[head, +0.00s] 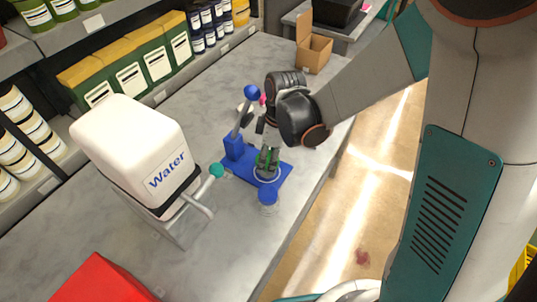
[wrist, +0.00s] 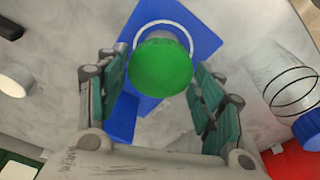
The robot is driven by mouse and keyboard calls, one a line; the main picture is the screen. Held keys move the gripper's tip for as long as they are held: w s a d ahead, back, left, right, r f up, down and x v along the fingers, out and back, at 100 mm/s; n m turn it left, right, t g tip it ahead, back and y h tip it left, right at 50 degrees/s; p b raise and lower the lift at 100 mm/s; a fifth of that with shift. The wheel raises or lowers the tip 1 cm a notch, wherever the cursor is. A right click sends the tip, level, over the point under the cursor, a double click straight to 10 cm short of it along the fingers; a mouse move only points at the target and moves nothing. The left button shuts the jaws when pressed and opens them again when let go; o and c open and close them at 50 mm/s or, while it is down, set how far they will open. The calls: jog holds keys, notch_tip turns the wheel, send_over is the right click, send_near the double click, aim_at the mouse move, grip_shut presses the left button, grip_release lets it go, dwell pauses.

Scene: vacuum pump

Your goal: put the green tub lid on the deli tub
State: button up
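The green tub lid (wrist: 160,68) is a round green disc between the two finger pads of my gripper (wrist: 160,76) in the wrist view, with its edges meeting both pads. My gripper (head: 266,154) points down over the blue base (head: 283,174) in the head view. A white ring (wrist: 164,22) lies on that base beyond the lid. A small greyish part (wrist: 159,35) shows just past the lid's edge, inside the ring; it may be the deli tub, mostly hidden. I cannot tell whether the lid touches it.
A blue lever (head: 242,108) rises from the base's left side. A clear vessel with a blue end (head: 267,197) stands in front. A white water container (head: 135,150) on a stand with a tap is left. A red box (head: 103,281) is at the front, an open cardboard box (head: 314,52) behind.

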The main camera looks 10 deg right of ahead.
jog(key=shift+o, duration=0.4)
jog(key=shift+r, duration=0.1)
jog(key=shift+r+p, duration=0.55)
jog(key=shift+p, duration=0.15)
notch_tip(320, 180, up, 11)
jog(key=d+p, duration=0.2)
jog(key=p, duration=0.1)
jog(key=s+d+r+m+t+h, duration=0.1)
jog(key=s+d+r+m+t, duration=0.5)
jog(key=s+d+r+m, duration=0.5)
jog(key=s+d+m, duration=0.1)
jog(key=s+m, duration=0.1)
jog(key=m, duration=0.2)
jog(key=shift+t+h, duration=0.3)
jog(key=shift+t, duration=0.1)
